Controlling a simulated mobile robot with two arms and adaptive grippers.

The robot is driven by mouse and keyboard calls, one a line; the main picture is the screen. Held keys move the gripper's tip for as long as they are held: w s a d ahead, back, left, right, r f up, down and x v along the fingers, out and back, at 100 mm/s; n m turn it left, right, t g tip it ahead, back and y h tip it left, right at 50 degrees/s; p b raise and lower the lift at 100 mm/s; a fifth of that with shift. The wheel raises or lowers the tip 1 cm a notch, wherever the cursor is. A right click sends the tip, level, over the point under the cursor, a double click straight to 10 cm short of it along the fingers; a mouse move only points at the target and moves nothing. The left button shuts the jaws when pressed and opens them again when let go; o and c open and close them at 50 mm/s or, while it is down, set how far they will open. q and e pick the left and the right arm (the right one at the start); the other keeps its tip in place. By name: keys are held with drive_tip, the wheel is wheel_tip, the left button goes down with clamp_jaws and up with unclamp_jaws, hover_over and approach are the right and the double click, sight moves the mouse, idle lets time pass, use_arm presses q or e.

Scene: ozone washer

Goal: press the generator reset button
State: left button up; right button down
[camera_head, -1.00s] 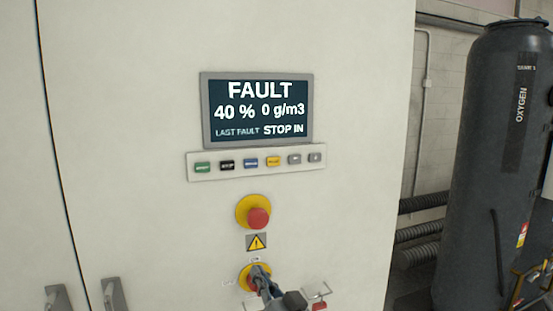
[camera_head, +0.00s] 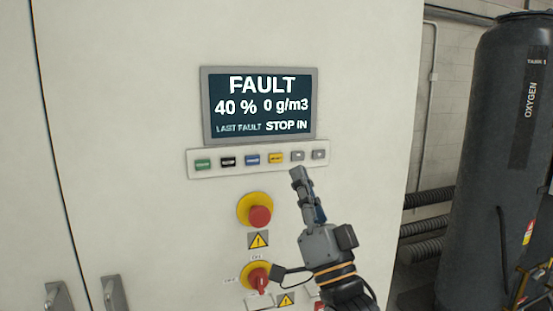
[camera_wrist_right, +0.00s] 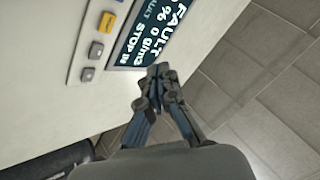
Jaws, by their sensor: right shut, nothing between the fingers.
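The control strip (camera_head: 190,165) on the pale cabinet holds a row of small buttons: green, black, blue, a yellow one (camera_head: 276,158) and two grey ones. Their labels are too small to read surely, so I cannot tell which says reset. My right gripper (camera_head: 298,174) is shut and empty, pointing up just below the grey buttons at the strip's right end. In the right wrist view my right gripper (camera_wrist_right: 158,72) shows with its fingertips together, beside the screen, and a grey button (camera_wrist_right: 88,74) is in sight. My left gripper is out of view.
The screen (camera_head: 258,105) above the strip reads FAULT and STOP IN. A red emergency button (camera_head: 260,216) on a yellow ring and a red rotary switch (camera_head: 257,278) sit below. A dark oxygen tank (camera_head: 495,150) stands right of the cabinet.

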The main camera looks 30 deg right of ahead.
sight(276, 158)
drive_tip(key=shift+w+d, duration=0.35)
drive_tip(key=shift+w, duration=1.1)
drive_tip(key=shift+w+d, duration=0.3)
drive_tip(key=shift+w, duration=1.15)
drive_tip(key=shift+w+d, duration=0.35)
drive_tip(key=shift+w, duration=1.1)
drive_tip(key=shift+w+d, duration=0.1)
drive_tip(key=shift+w, duration=0.3)
drive_tip(key=shift+w+d, duration=0.1)
drive_tip(key=shift+w, duration=0.3)
drive_tip(key=shift+s+a, duration=0.2)
drive_tip(key=shift+s, duration=0.65)
drive_tip(key=shift+f, duration=0.1)
